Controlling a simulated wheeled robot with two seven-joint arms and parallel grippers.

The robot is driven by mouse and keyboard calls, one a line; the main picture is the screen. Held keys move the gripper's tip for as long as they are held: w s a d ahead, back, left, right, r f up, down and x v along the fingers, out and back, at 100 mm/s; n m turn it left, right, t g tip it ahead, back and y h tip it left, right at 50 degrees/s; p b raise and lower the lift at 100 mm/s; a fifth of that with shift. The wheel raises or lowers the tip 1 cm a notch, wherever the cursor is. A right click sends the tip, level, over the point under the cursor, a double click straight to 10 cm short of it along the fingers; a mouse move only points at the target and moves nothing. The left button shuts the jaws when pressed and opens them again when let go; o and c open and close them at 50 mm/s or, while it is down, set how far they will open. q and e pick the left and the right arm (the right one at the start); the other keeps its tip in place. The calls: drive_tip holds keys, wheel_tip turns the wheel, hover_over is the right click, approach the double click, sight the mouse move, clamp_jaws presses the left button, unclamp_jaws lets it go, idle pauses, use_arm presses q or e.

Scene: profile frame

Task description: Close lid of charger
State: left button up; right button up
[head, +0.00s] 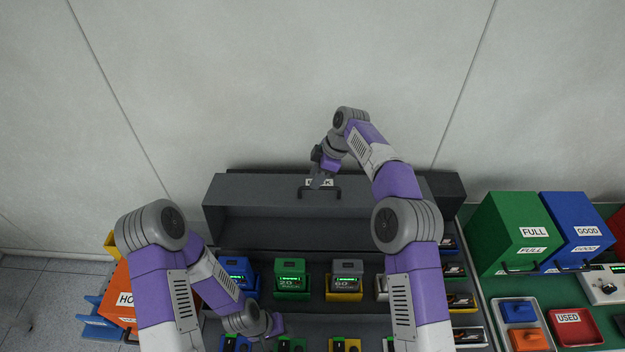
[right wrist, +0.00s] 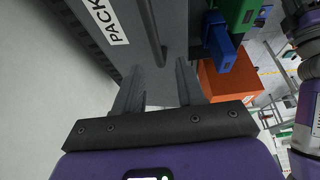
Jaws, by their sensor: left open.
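The charger's grey lid (head: 255,190) stands raised at the back of the dark charger, with a black handle (head: 333,193) and a partly covered "PACK" label. My right gripper (head: 319,182) is in front of the lid at the handle. In the right wrist view its two fingers (right wrist: 158,78) are apart, and the end of the handle (right wrist: 152,35) shows between their tips. I cannot tell whether they touch it. My left gripper (head: 272,330) is open, low over the front left of the charger; its fingertips are hard to make out.
Battery packs, including a green one (head: 291,276) and a grey-and-yellow one (head: 346,277), sit in the charger below the lid. Green (head: 515,225) and blue (head: 577,222) bins stand at right on a green bench. An orange bin (head: 122,290) is at left. A wall is behind.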

drive_tip(key=shift+x, duration=1.9)
drive_tip(key=shift+w, duration=0.1)
clamp_jaws()
